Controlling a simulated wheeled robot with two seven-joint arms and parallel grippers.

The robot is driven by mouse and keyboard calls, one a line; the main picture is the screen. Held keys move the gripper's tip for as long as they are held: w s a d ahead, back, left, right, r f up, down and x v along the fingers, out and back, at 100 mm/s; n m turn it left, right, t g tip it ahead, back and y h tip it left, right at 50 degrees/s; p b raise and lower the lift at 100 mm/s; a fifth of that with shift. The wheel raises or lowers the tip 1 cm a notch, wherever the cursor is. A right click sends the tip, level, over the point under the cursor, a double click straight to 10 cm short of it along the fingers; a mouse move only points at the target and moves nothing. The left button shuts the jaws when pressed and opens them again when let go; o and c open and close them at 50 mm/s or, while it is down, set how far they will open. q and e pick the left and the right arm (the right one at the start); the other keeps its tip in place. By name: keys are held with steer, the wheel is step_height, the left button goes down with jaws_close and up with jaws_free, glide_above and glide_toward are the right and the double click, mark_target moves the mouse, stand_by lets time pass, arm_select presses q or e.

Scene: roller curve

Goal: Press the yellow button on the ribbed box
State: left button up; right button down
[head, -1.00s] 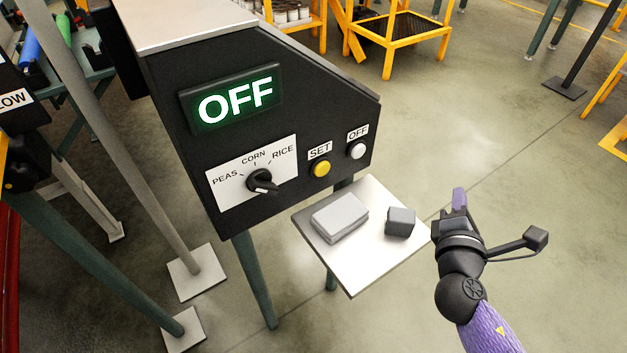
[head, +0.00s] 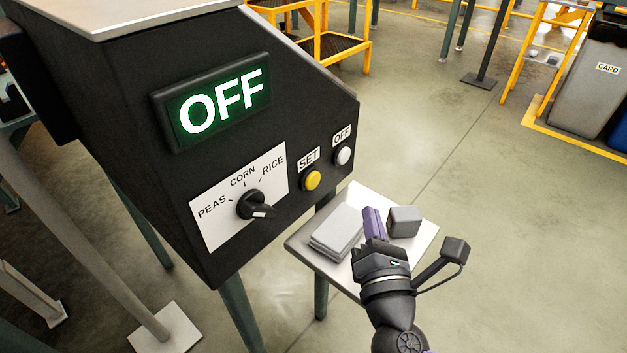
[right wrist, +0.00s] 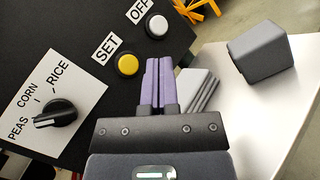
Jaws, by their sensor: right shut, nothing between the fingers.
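The yellow button (head: 312,180) sits under the SET label on the front of the black box (head: 120,130). It also shows in the right wrist view (right wrist: 127,64), just left of my fingertips. My right gripper (head: 372,212) is shut and empty, its purple fingers together, over the small shelf below and to the right of the yellow button. In the right wrist view the right gripper (right wrist: 158,62) points up the picture, and a gap shows between it and the button. My left gripper is not in view.
A white button (head: 343,155) sits under the OFF label. The pale shelf (head: 420,235) holds grey flat slabs (head: 336,232) and a dark grey block (head: 404,221). Open floor lies to the right.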

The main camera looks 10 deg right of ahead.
mark_target(312, 180)
steer(key=w+a, duration=0.2)
steer(key=w+a+b, duration=0.1)
steer(key=w+a, duration=0.1)
steer(key=w, duration=0.1)
steer(key=shift+w+a, duration=0.15)
steer(key=shift+w, duration=0.1)
steer(key=shift+w+a, duration=0.2)
steer(key=shift+w, duration=0.05)
stand_by(0.4)
stand_by(1.0)
